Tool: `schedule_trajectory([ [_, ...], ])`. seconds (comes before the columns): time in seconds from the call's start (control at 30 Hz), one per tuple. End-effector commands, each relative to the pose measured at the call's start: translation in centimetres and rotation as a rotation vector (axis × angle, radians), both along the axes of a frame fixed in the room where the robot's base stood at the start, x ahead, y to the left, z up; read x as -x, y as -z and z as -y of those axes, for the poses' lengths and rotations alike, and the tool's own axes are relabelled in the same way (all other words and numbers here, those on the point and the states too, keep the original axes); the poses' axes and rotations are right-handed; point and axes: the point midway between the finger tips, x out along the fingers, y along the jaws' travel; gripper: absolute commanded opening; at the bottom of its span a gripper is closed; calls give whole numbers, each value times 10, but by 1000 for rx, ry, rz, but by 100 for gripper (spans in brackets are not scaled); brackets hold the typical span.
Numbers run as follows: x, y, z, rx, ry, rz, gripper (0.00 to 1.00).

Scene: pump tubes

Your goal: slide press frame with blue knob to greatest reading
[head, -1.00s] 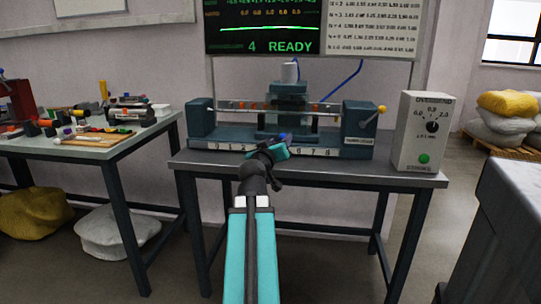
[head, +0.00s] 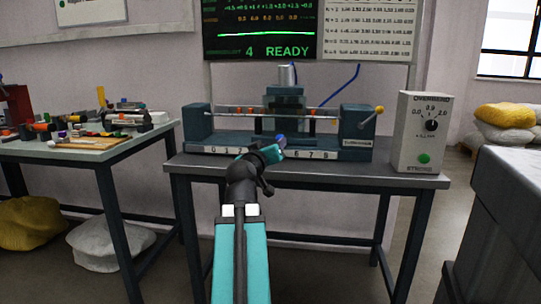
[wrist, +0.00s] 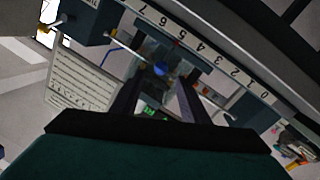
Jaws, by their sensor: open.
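The press frame (head: 284,105) is a dark teal block with a pale cylinder on top, straddling the rails near the middle of the bench fixture. Its blue knob (head: 281,140) sticks out at the front, above the white number scale (head: 322,155). My gripper (head: 270,152) is at the knob in the head view and partly covers the scale's middle. In the wrist view my gripper (wrist: 161,82) is open, and the blue knob (wrist: 160,69) shows between its fingers near their tips. I cannot tell whether either finger touches it. The scale (wrist: 200,47) appears upside down there.
End blocks (head: 197,122) and (head: 357,121) bound the rails; the right one bears a yellow-knobbed lever (head: 379,110). A control box (head: 420,133) with a dial stands at the right. A cluttered table (head: 80,152) is at the left. The screen (head: 261,30) reads "4 READY".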

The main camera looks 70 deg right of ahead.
Motion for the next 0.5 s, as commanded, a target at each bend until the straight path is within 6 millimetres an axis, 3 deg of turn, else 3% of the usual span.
schedule_trajectory([
  [0.5, 3, 1, -9, -1, 3, 0, 41],
])
